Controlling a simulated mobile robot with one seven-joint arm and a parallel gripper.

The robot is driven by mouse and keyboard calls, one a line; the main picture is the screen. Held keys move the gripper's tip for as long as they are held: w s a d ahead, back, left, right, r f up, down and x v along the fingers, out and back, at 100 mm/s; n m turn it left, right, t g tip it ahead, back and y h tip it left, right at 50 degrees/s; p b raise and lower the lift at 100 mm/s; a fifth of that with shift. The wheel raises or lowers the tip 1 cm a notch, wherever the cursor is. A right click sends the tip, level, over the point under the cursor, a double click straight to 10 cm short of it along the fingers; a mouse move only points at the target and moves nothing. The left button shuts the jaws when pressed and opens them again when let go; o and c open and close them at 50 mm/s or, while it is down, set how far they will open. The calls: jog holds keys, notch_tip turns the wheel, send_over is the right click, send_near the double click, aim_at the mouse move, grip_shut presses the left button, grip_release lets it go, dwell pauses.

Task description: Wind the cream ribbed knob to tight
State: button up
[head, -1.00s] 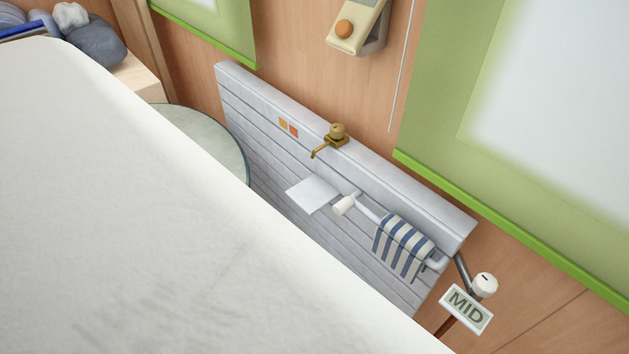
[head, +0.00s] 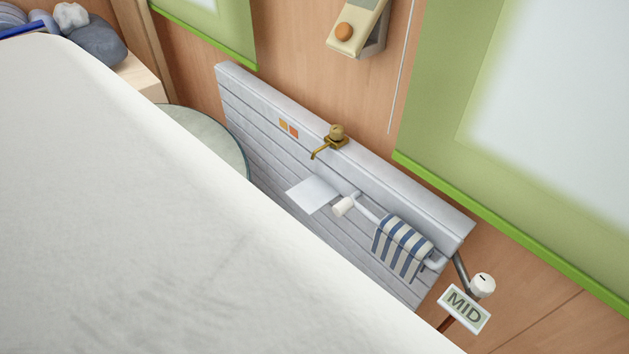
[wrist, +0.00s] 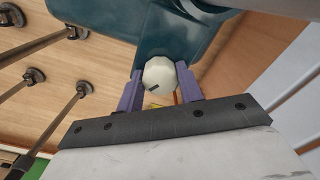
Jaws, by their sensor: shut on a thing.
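A cream knob (wrist: 160,76) with a short dark mark on its face sits against a teal body (wrist: 185,35) in the wrist view. My gripper (wrist: 160,72) has its two purple fingers on either side of the knob and is shut on it. Ribs on the knob are too small to make out. My gripper does not show in the head view, and I cannot find this held knob there. A separate white knob (head: 483,284) with a dark mark stands on a pipe at the right end of the radiator, with no gripper on it.
A large white surface hides the lower left. Dark rods (wrist: 45,135) stand left in the wrist view.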

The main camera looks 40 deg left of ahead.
jog(key=shift+f, duration=0.15)
dwell(0.5)
jog(key=o, duration=1)
jog(key=shift+o, duration=0.2)
jog(key=shift+r+p, duration=0.95)
jog(key=shift+r, duration=1.6)
